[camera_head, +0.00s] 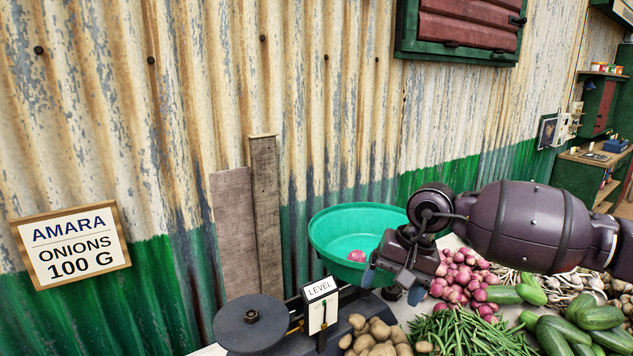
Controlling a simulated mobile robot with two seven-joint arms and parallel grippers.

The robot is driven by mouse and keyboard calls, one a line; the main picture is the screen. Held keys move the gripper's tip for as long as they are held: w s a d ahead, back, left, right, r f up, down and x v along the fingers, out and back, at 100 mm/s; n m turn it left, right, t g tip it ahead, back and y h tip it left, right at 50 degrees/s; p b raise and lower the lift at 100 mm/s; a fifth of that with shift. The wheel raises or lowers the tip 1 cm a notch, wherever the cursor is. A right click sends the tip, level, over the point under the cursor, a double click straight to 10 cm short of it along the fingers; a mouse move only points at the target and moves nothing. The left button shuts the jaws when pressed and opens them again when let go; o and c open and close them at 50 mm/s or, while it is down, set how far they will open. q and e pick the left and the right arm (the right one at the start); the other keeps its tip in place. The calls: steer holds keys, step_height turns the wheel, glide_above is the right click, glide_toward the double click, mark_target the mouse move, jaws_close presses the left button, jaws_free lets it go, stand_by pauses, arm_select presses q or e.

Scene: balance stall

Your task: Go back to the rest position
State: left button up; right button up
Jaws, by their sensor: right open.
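My right arm comes in from the right, and my right gripper (393,284) is open at the front right rim of the green basin (330,235). Nothing shows between its fingers. The basin sits on the right side of a dark balance scale (283,343), and a pink onion (357,256) lies in it. The gripper overlaps the basin's rim in the picture; I cannot tell whether they touch. A round dark weight plate (250,324) is on the scale's left side. A white "LEVEL" card (320,301) stands in the middle. My left gripper is not in view.
Potatoes (375,337), green beans (468,334), red onions (462,281), cucumbers (598,317) and garlic (573,283) crowd the counter below my right arm. A sign (70,252) reads "AMARA ONIONS 100 G". Two boards (266,215) lean on the corrugated wall (330,100) behind the scale.

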steer(key=a+r+m+t+y, duration=0.2)
steer(key=a+r+m+y, duration=1.25)
steer(key=m, duration=0.55)
steer(key=w+d+f+m+t+h, duration=0.25)
steer(key=d+f+m+t, duration=0.45)
steer(key=m, duration=0.8)
steer(key=w+d+f+m+t+h, duration=0.1)
steer(key=d+f+m+t+h, duration=0.25)
steer(key=m+t, duration=0.85)
steer(key=s+d+f+m+g+h, duration=0.2)
steer(key=d+f+m+h, duration=0.15)
steer(key=f+m, duration=0.35)
steer(key=s+d+f+m+g+h, duration=0.2)
steer(key=d+f+m+h, duration=0.15)
steer(key=f+m, duration=0.35)
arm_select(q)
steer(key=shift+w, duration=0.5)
arm_select(e)
steer(key=s+d+f+m+g+h, duration=0.2)
steer(key=s+d+f, duration=0.3)
steer(key=s+f, duration=0.6)
steer(key=s+d+f+m+g+h, duration=0.3)
steer(key=s+d+f+m, duration=0.2)
steer(key=s+f, duration=0.5)
steer(key=s+d, duration=0.1)
steer(key=s, duration=0.1)
steer(key=shift+s+d+f+m+g, duration=0.15)
steer(key=shift+s+f+m+g, duration=0.15)
steer(key=shift+f, duration=0.1)
